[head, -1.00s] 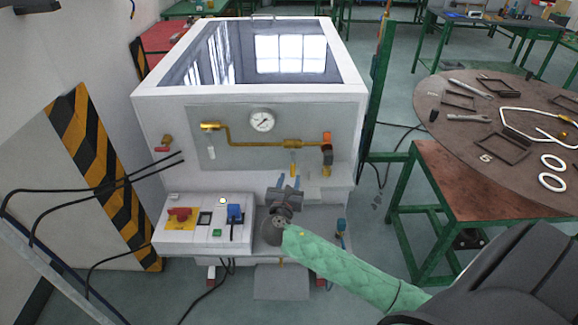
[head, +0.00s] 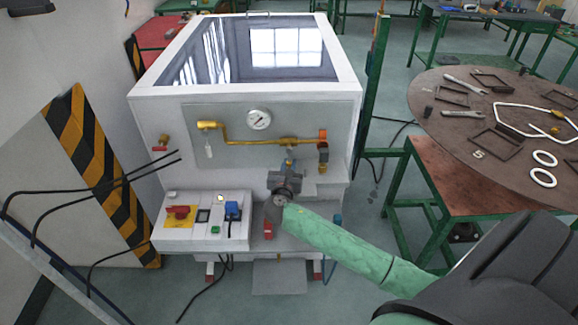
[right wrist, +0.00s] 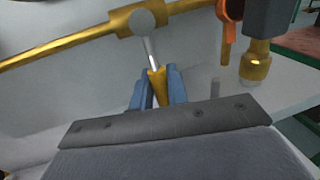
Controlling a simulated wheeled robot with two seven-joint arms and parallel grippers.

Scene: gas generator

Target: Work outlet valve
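The outlet valve's handle is a silver lever with a yellow end (right wrist: 157,84). It hangs from the brass fitting (right wrist: 147,21) on the pipe, its end slightly tilted in the right wrist view. My right gripper (right wrist: 158,88) has its blue fingers close on both sides of the yellow end, which fills the gap between them. In the head view my right gripper (head: 288,164) is just under the brass fitting (head: 290,143) on the generator's front, and it mostly hides the lever. My left gripper is not in view.
A pressure gauge (head: 259,120) sits above the brass pipe (head: 226,137). An orange-handled part (right wrist: 229,22) hangs close to the right of my fingers. A control box (head: 190,232) with a red knob is below left. A round table (head: 470,135) with tools stands at right.

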